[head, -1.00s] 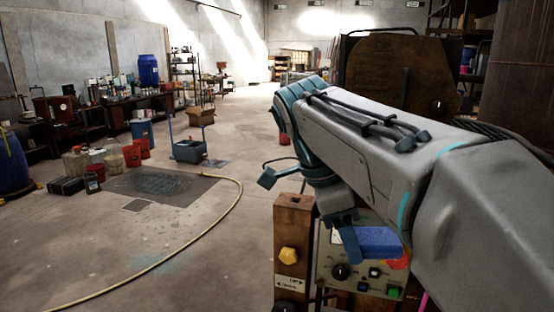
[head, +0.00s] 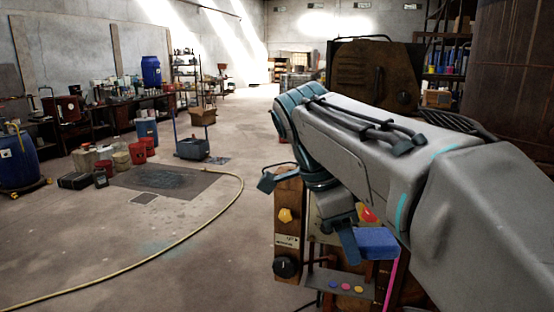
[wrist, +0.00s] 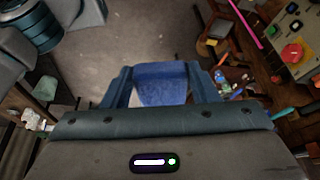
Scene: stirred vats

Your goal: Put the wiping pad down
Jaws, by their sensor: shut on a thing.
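The wiping pad is a blue block (head: 377,242) at the end of my arm in the head view. It also shows in the wrist view (wrist: 161,84), between the two fingers. My gripper (wrist: 160,76) is shut on the pad, with one finger along each side. In the head view my gripper (head: 350,238) points down beside the control panel, and the pad hangs clear in front of it. My arm hides part of the panel.
A control stand with a yellow knob (head: 285,215) and a ledge of coloured buttons (head: 345,287) is close by. A red button (wrist: 291,53) and small clutter (wrist: 232,80) lie right in the wrist view. Open floor (head: 110,250) spreads left, crossed by a yellow hose (head: 200,231).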

